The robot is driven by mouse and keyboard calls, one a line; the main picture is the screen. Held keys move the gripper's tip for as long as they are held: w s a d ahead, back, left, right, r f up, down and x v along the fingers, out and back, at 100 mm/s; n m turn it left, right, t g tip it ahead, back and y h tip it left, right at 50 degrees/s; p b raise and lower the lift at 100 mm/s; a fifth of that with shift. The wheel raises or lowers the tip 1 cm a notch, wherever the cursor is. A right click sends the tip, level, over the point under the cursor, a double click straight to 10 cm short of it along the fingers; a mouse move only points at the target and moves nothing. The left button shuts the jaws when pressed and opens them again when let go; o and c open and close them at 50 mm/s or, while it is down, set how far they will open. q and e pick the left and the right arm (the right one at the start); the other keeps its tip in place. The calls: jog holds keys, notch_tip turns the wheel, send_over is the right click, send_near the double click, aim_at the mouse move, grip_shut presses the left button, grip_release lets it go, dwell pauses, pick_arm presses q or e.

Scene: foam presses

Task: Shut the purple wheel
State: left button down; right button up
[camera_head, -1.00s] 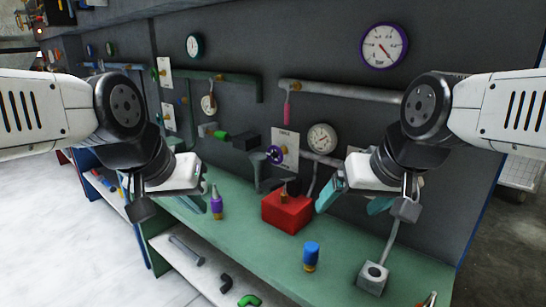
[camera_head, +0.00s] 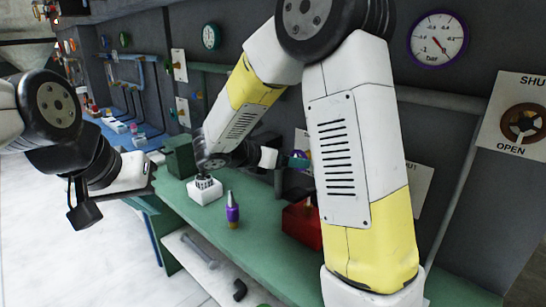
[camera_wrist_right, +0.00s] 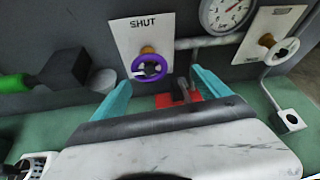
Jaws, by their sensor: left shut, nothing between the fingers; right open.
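The purple wheel (camera_wrist_right: 151,68) is a small ring-shaped handwheel on a brass stem, in front of a white plate marked SHUT (camera_wrist_right: 141,42). My right gripper (camera_wrist_right: 162,92) is open, its two teal fingers apart and nothing between them. The wheel is ahead of it, nearer the left finger, and looks untouched. In the head view my right arm crosses the middle, and the right gripper (camera_head: 295,161) is by the wheel, which is mostly hidden. My left gripper (camera_head: 148,180) is shut and empty at the left, away from the wheel; its fingertips are hard to see.
A red box (camera_head: 303,226) stands on the green bench (camera_head: 262,240) below the wheel. A purple bottle (camera_head: 232,211), a white box (camera_head: 205,191) and a green box (camera_head: 180,157) stand further left. A second valve (camera_wrist_right: 284,50) and a gauge (camera_wrist_right: 226,13) are right of the wheel.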

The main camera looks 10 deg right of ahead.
jog(key=shift+n+t, duration=0.3)
jog(key=shift+n, duration=0.2)
jog(key=x, duration=0.2)
jog(key=w+x, duration=0.1)
jog(key=x, duration=0.2)
jog(key=a+x, duration=0.1)
jog(key=x, duration=0.1)
jog(key=shift+w+d+f, duration=0.15)
jog(key=shift+w, duration=0.25)
jog(key=c, duration=1.4)
